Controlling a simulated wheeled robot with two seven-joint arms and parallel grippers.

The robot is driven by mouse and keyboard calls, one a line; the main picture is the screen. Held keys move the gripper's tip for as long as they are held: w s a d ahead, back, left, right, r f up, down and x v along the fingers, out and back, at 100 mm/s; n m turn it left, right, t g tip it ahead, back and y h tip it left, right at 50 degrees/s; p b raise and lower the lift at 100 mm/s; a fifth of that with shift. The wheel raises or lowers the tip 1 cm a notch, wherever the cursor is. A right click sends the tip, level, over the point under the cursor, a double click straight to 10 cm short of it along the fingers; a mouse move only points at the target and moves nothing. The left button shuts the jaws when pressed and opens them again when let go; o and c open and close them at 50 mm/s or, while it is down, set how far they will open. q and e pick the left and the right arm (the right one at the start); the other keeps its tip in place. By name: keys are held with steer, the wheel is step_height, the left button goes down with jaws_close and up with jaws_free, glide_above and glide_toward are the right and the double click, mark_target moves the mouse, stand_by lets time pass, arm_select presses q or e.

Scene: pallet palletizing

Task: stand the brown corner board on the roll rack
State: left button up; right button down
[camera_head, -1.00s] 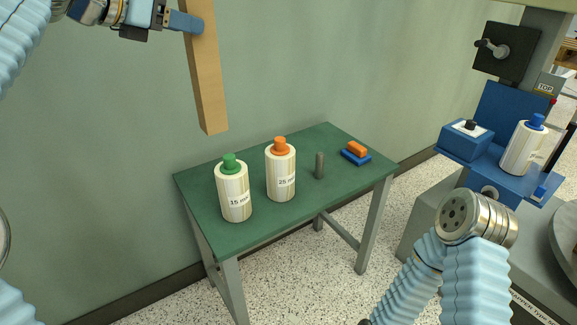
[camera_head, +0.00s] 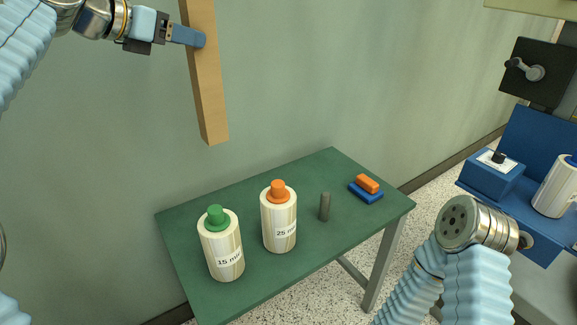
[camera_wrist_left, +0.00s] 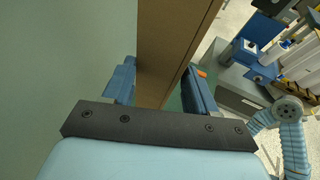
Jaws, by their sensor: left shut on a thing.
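The brown corner board (camera_head: 208,95) is a long, light-brown strip hanging nearly upright, its top cut off by the picture edge. My left gripper (camera_head: 201,39) is shut on it and holds it in the air in front of the green wall. In the left wrist view the board (camera_wrist_left: 178,40) passes between the two blue fingers of the gripper (camera_wrist_left: 160,88).
The stand's back left is bare.

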arm_select(q)
steer(key=f, duration=0.4)
steer(key=s+f, duration=0.1)
steer(key=f, duration=0.2)
steer(key=shift+a+f, duration=0.1)
steer(key=b, duration=0.3)
glide_above(204, 128)
steer(key=s+a, duration=0.1)
steer(key=f, duration=0.4)
steer(key=shift+s+a+f, duration=0.1)
steer(key=shift+a+f, duration=0.1)
steer(key=shift+f, duration=0.2)
steer(key=shift+f+b, duration=0.3)
steer(key=shift+f, duration=0.15)
step_height(204, 128, down, 6)
steer(key=shift+r+b, duration=0.1)
steer(key=shift+b, duration=1.1)
steer(key=shift+f+b, duration=0.7)
steer(key=shift+f, duration=1.4)
